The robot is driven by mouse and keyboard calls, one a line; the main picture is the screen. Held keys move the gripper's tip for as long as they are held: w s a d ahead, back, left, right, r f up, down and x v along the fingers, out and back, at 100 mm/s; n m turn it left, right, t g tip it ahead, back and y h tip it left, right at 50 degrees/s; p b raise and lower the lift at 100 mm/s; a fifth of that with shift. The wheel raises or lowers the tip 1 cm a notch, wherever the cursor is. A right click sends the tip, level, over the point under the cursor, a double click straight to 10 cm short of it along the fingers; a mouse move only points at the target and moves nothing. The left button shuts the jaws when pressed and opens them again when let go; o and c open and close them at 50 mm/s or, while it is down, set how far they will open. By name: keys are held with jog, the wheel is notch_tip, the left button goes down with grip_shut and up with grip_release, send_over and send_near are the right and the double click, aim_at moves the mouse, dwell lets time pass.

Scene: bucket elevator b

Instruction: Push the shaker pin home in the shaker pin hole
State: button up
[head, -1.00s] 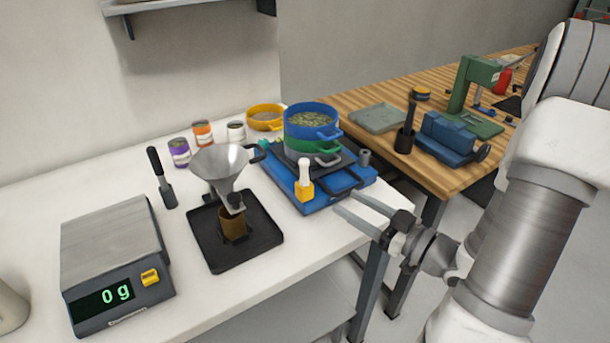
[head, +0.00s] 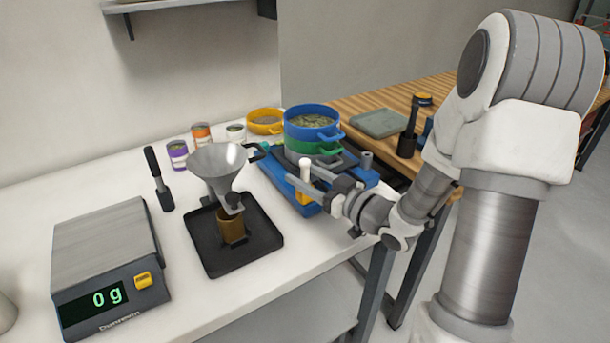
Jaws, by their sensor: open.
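The blue shaker base (head: 277,176) stands on the white bench and carries a stack of round sieves, with a blue sieve (head: 308,130) above a green one (head: 310,147). A white knob (head: 305,170) rises above a yellow block at the shaker's front. A grey upright cylinder (head: 366,160) stands at its right end. I cannot tell for sure which part is the shaker pin, and its hole is not distinguishable. My gripper (head: 305,178) is open over the shaker's front edge, its fingers pointing left near the white knob. It hides much of the yellow block and the shaker's front right.
Left of the shaker, a metal funnel (head: 217,165) stands above a brown cup (head: 231,226) on a black tray (head: 264,239). A scale (head: 108,262) reads 0 g. Several cans and a yellow sieve (head: 265,122) line the back. A wooden bench (head: 358,102) stands behind right.

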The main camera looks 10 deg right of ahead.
jog(key=x, duration=0.3)
jog(key=shift+w, duration=0.35)
grip_shut()
